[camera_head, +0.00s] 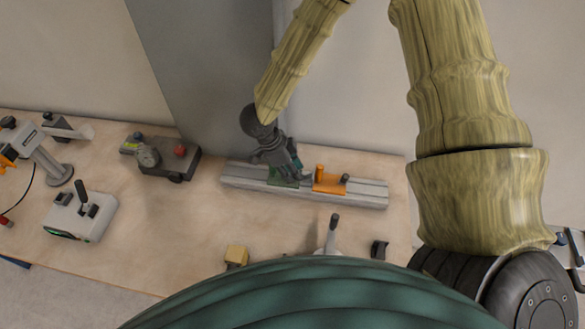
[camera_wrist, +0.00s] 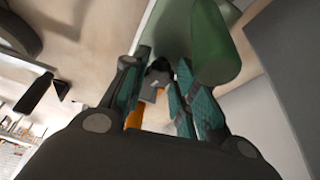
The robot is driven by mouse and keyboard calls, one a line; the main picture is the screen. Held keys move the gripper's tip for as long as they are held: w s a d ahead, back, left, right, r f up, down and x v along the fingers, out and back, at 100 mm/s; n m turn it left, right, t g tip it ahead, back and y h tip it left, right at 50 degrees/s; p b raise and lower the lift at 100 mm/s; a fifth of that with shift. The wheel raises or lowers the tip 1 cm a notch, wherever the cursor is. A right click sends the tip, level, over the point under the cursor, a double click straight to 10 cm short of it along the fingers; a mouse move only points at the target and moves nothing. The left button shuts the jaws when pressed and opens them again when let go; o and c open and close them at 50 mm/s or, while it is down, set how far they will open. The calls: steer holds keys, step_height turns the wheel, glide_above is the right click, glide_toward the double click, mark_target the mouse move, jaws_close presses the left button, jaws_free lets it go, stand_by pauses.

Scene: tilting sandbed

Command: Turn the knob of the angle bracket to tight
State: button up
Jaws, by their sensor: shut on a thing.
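A green fitting (camera_head: 283,182) and an orange fitting (camera_head: 330,182) sit side by side on a pale grey rail (camera_head: 235,178) on the bench. The orange one has an upright post and a small dark knob at its right end. I cannot tell which fitting is the angle bracket. My gripper (camera_head: 294,170) reaches down at the green fitting and hides much of it. In the wrist view my gripper (camera_wrist: 161,66) is shut on a small dark knob (camera_wrist: 157,76), with a grey part below it. A large green rounded part (camera_wrist: 212,45) stands right beside the right finger.
Left of the rail is a dark box with a dial (camera_head: 165,157); farther left are a white lever box (camera_head: 82,216) and a white jointed stand (camera_head: 55,165). A yellow block (camera_head: 236,256) and a lever (camera_head: 332,233) are in front. A grey column (camera_head: 205,70) rises behind the rail.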

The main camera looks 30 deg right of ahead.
steer(key=shift+w+r, duration=0.1)
steer(key=o, duration=1)
steer(key=v, duration=1.1)
steer(key=shift+a+r, duration=0.15)
steer(key=shift+r, duration=0.25)
steer(key=shift+a, duration=0.1)
